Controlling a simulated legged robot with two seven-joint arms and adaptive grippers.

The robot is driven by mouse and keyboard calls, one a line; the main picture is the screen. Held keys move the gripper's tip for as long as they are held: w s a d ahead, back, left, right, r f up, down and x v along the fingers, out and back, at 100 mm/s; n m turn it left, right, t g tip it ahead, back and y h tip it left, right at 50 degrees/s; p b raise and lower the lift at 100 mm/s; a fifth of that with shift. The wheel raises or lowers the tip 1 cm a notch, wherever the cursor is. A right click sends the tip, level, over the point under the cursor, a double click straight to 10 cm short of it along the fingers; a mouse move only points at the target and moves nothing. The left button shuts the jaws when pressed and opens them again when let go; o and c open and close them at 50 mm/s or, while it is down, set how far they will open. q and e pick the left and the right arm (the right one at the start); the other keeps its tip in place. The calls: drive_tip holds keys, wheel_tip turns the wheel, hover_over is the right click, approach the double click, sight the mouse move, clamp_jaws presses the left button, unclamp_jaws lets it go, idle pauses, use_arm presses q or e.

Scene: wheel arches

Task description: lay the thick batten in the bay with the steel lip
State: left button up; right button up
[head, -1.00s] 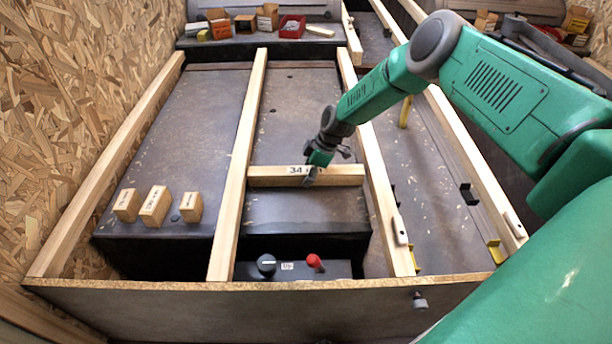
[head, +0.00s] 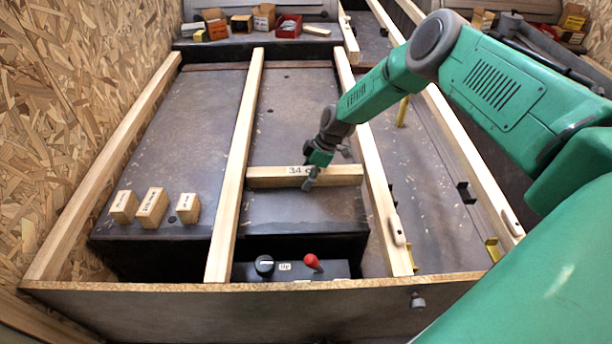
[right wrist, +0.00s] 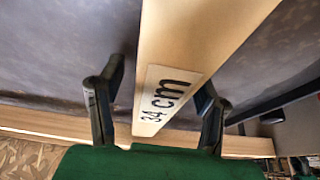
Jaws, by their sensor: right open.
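A pale wooden batten (head: 335,176) marked "34 cm" lies crosswise in the middle bay, between two long rails. My right gripper (head: 309,182) is at this batten, coming down from the upper right. In the right wrist view the open fingers of the gripper (right wrist: 160,85) stand on either side of the batten (right wrist: 190,40), near its label. I cannot tell whether either finger touches it. No second long batten shows clearly to compare thickness. I cannot make out for certain which bay has a steel lip. My left gripper is not in view.
Long wooden rails (head: 239,165) divide the bays. Three small labelled wooden blocks (head: 151,208) stand in the left bay. Yellow (head: 493,249) and black brackets (head: 466,191) line the right bay.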

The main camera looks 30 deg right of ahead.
drive_tip(key=v, duration=1)
drive_tip(key=shift+w+r, duration=0.1)
drive_tip(key=shift+r, duration=0.15)
drive_tip(key=shift+d+r, duration=0.3)
drive_tip(key=shift+r, duration=0.25)
